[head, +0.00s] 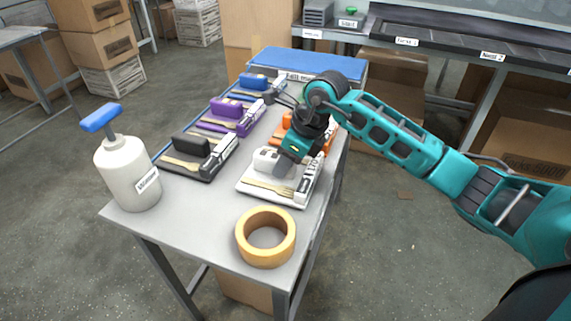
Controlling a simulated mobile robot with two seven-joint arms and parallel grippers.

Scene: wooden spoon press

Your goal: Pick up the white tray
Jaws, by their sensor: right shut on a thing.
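The white tray (292,202) lies at the right front of the metal table. A white block (266,158) and a wooden spoon or fork (266,187) lie on it, with a black-and-white labelled strip along its right side. My right gripper (287,166) reaches down from the upper right and is shut on the white tray near its back, beside the white block. The exact contact is hidden by the gripper. The tray looks flat on or very near the table. My left gripper is not in view.
The orange tray (285,141) is behind, partly hidden by my right arm. Black (177,172), purple (242,128) and blue (235,92) trays line the left side. A tape roll (265,252) stands in front, a white pump bottle (124,175) at the left. A blue-topped box (310,62) is behind.

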